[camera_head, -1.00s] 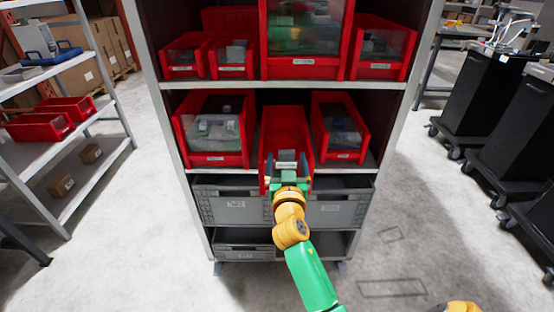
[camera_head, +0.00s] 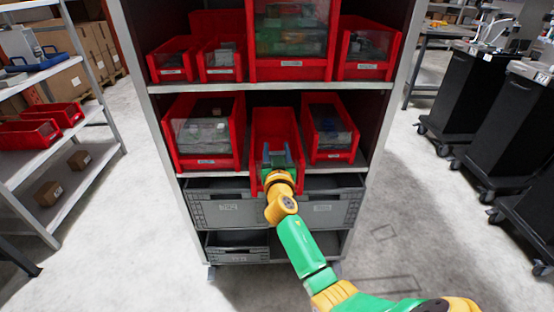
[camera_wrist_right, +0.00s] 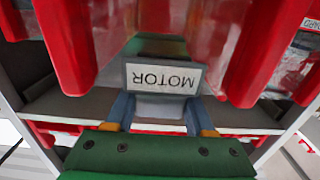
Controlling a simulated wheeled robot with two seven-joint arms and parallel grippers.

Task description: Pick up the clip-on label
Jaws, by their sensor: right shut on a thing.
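The clip-on label (camera_wrist_right: 163,78) is a white plate reading MOTOR, upside down in the right wrist view, with a grey clip body. It sits between the blue fingers of my right gripper (camera_wrist_right: 157,108), which is shut on it. In the head view my right gripper (camera_head: 277,160) is at the front of the middle red bin (camera_head: 292,125) on the lower bin shelf. The gripper hides the label's face there. I cannot tell whether the label still touches the bin. My left gripper is not in view.
Red bins with clear fronts stand on both sides, left (camera_head: 207,160) and right (camera_head: 330,154). Grey crates (camera_head: 228,214) are below, and a shelf (camera_head: 265,87) with more red bins is above. The floor in front is clear.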

